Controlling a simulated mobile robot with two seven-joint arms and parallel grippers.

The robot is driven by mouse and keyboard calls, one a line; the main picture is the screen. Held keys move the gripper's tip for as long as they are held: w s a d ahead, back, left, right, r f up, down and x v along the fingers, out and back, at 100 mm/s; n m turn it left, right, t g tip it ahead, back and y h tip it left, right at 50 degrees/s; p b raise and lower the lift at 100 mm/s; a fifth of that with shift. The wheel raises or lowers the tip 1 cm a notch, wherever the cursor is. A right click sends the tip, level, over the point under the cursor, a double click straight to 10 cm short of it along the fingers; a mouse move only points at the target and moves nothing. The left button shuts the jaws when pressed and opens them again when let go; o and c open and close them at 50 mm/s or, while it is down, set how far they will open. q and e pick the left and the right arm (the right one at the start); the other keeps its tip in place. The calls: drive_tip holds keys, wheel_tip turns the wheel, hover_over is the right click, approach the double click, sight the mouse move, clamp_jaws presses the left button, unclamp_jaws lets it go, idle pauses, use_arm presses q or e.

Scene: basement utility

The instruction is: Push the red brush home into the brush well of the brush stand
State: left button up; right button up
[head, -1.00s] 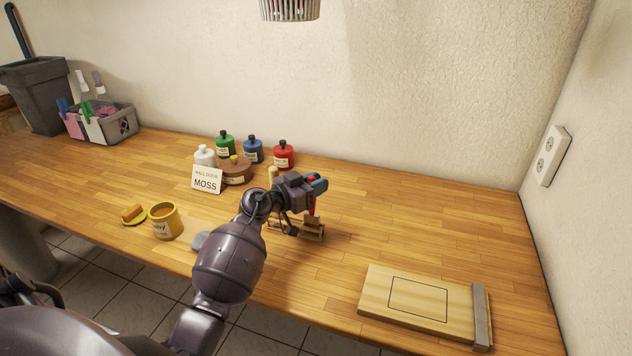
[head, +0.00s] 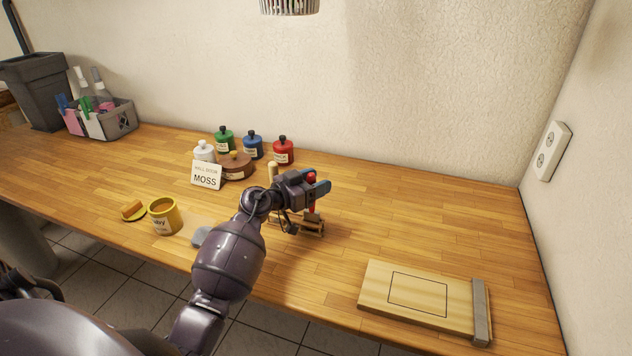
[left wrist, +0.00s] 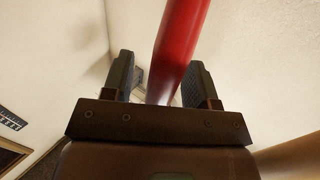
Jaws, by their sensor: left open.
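The red brush (head: 312,208) stands upright at the small wooden brush stand (head: 314,231) near the middle of the bench. The brush's lower end meets the stand, but I cannot tell how deep it sits in the well. My left gripper (head: 320,182) is open, with its blue-padded fingers on either side of the brush's upper part. In the left wrist view the red brush (left wrist: 180,50) passes between the spread fingers of my left gripper (left wrist: 162,85), nearer the right finger. My arm and gripper hide part of the stand. My right gripper is not in view.
A pale wooden peg (head: 272,172) rises behind my wrist. Paint bottles (head: 253,147), a round brown box (head: 236,166) and a MOSS card (head: 206,176) stand behind left. A yellow tin (head: 165,217) is left; a wooden board (head: 415,298) lies front right. The bench right of the stand is clear.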

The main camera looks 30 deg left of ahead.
use_arm(q)
drive_tip(key=v, duration=1)
drive_tip(key=shift+s, duration=0.35)
